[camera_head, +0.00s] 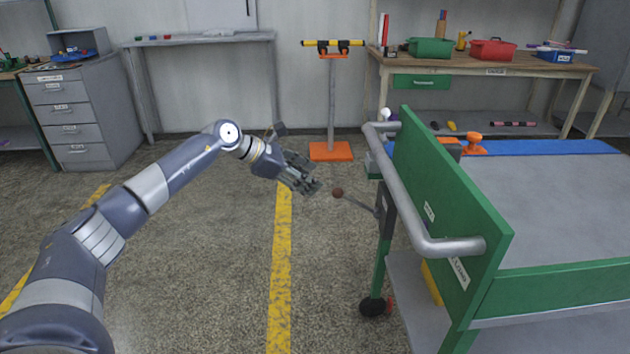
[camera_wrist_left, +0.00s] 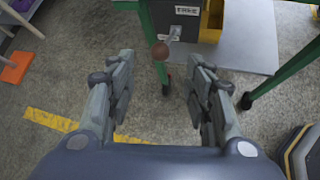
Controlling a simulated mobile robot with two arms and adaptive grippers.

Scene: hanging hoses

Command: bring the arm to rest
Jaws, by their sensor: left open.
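My left arm reaches in from the left in the head view, and my left gripper (camera_head: 308,183) is held in the air over the floor, left of the green cart (camera_head: 440,180). In the left wrist view the left gripper (camera_wrist_left: 160,105) has its two fingers spread wide apart with nothing between them. A brown ball-shaped knob (camera_head: 338,192) on a thin rod shows just right of the fingertips, apart from them. The knob also shows in the left wrist view (camera_wrist_left: 160,51), beyond the fingers. My right gripper is in neither view.
The cart's grey pipe handle (camera_head: 410,195) and lower shelf (camera_head: 415,290) stand to the right. An orange-footed stand (camera_head: 331,151) is behind. A workbench (camera_head: 480,65) with bins and a grey drawer cabinet (camera_head: 75,120) line the back. Open floor with a yellow line (camera_head: 280,260) lies around the arm.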

